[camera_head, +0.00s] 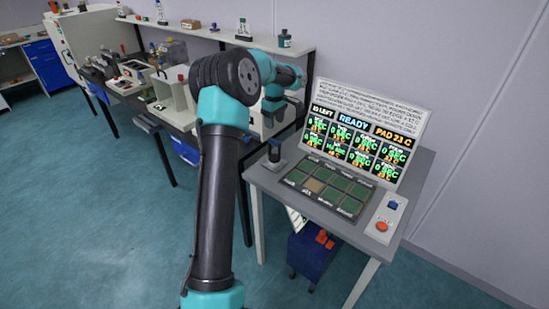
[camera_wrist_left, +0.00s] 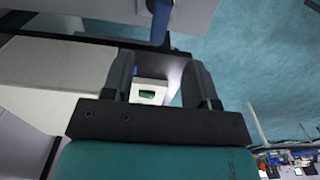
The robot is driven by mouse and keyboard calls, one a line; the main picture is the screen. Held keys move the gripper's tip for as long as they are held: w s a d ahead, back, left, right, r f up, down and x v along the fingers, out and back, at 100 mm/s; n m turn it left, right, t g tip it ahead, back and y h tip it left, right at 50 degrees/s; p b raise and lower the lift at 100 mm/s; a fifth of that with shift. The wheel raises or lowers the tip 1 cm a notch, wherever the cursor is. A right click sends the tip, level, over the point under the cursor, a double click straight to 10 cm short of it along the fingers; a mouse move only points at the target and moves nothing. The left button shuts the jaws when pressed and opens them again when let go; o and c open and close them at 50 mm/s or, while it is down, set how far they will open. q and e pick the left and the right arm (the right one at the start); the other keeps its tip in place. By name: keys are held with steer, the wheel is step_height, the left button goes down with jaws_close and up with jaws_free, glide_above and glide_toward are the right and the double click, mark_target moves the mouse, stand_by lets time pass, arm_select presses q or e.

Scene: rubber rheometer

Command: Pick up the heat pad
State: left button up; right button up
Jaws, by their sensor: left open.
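I cannot tell for certain which thing is the heat pad. A dark panel with several green squares and one tan square (camera_head: 314,186) lies on the grey table, below a display board (camera_head: 366,135) that reads READY and PAD with a temperature. My left gripper (camera_head: 274,112) is raised behind and left of that board, partly hidden by its arm. In the left wrist view my left gripper (camera_wrist_left: 160,80) is open, with nothing held between its fingers. A white box with a small green screen (camera_wrist_left: 149,92) shows beyond the fingers. My right gripper is in neither view.
A small dark-topped device (camera_head: 274,152) stands at the table's left corner. A control box with a red button (camera_head: 382,226) is at the right edge. A long bench (camera_head: 150,110) with equipment runs along the back left.

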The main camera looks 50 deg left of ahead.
mark_target(274, 140)
arm_select(q)
step_height(274, 140, down, 5)
steer(key=shift+f, duration=0.1)
steer(key=shift+f, duration=0.1)
stand_by(0.3)
steer(key=shift+f, duration=2.5)
jaws_close()
steer(key=shift+r, duration=0.1)
